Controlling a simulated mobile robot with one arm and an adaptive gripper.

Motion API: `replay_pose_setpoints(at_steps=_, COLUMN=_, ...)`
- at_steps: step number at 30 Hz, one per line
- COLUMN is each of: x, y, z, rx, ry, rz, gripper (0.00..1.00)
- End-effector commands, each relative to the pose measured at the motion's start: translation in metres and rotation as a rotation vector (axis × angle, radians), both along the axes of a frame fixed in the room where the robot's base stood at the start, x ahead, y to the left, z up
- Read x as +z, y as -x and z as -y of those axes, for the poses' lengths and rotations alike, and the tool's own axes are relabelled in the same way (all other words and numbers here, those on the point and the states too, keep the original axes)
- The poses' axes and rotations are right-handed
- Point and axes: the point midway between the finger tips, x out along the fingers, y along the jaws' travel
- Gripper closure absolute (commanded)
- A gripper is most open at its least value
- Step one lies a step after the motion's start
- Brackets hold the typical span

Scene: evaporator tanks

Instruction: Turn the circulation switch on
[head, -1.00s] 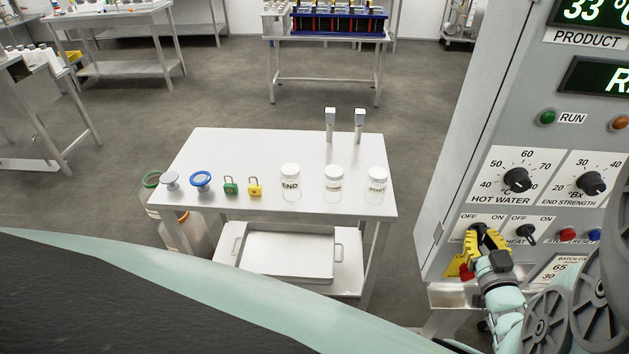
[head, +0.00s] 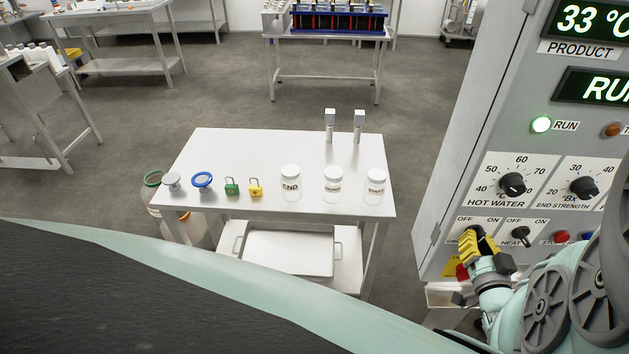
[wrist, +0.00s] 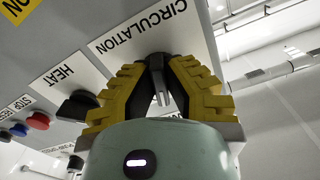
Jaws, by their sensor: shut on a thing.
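The circulation switch (wrist: 161,97) sits on the grey control panel at the right, under the white CIRCULATION label (wrist: 140,32) in the wrist view. My gripper (head: 474,237) has its yellow and black fingers closed around the switch lever; they also show in the wrist view (wrist: 160,80). In the head view the fingers hide most of the switch and its name. OFF and ON marks (head: 479,221) show just above it. The RUN lamp (head: 541,125) is lit bright green. The lower display (head: 605,88) begins with "RU"; its right part is cut off.
The black HEAT switch (head: 520,234) is close to the right of my gripper, with red (head: 562,237) and blue buttons beyond. HOT WATER (head: 512,184) and END STRENGTH dials are above. A white table (head: 260,160) with jars and padlocks stands left.

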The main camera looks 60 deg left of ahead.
Motion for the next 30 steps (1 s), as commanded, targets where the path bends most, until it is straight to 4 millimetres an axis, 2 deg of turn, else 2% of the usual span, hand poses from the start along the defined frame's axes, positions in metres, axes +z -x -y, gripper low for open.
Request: replay_pose_setpoints(at_steps=30, x=-0.0007, y=0.0006, z=-0.0005, rx=0.0, ry=-0.089, rz=-0.117, gripper=1.0)
